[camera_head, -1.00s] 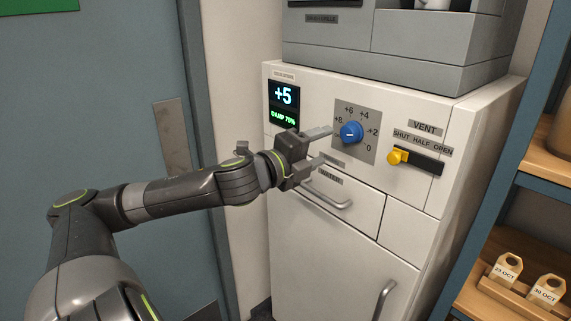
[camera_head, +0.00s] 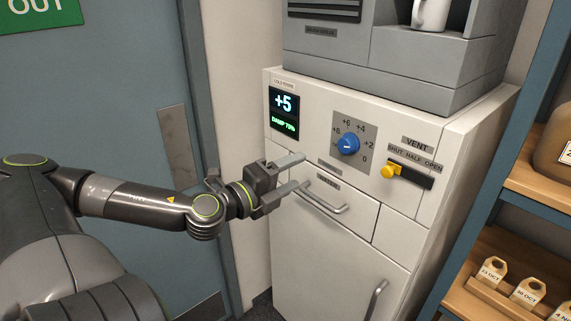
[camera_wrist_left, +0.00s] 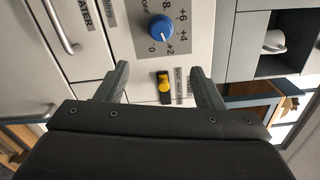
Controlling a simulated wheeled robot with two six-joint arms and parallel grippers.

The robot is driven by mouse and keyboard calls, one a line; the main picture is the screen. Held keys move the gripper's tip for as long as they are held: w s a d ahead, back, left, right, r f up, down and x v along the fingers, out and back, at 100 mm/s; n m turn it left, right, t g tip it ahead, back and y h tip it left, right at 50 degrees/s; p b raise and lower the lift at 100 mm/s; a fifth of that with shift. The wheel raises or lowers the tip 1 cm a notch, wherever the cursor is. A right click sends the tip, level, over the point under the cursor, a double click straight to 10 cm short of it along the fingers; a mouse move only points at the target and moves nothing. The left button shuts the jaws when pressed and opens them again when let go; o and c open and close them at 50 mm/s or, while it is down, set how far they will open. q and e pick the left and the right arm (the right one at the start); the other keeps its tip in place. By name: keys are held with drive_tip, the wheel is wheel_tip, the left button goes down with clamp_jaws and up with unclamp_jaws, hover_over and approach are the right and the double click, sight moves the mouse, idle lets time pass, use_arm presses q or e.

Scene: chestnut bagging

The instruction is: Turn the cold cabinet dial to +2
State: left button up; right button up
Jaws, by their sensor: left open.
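The blue dial (camera_head: 347,146) sits on a grey scale plate on the white cold cabinet (camera_head: 330,245). Its scale is marked from 0 through +2, +4 and +6 to +8. A small pale mark shows on the dial, but I cannot tell its exact setting. The display (camera_head: 284,109) reads +5, with DAMP 70% below. My left gripper (camera_head: 301,172) is open and empty, left of and below the dial and apart from it. In the left wrist view the dial (camera_wrist_left: 161,28) lies beyond the open fingers (camera_wrist_left: 160,82). My right gripper is not in view.
A yellow vent slider (camera_head: 389,171) is right of the dial. A drawer handle (camera_head: 325,200) juts out below my gripper. A grey machine (camera_head: 430,70) stands on the cabinet. A wooden shelf (camera_head: 540,185) is at the right, and a blue door (camera_head: 100,110) at the left.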

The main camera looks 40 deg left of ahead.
use_arm(q)
drive_tip(key=shift+s+p, duration=0.35)
drive_tip(key=shift+s, duration=0.25)
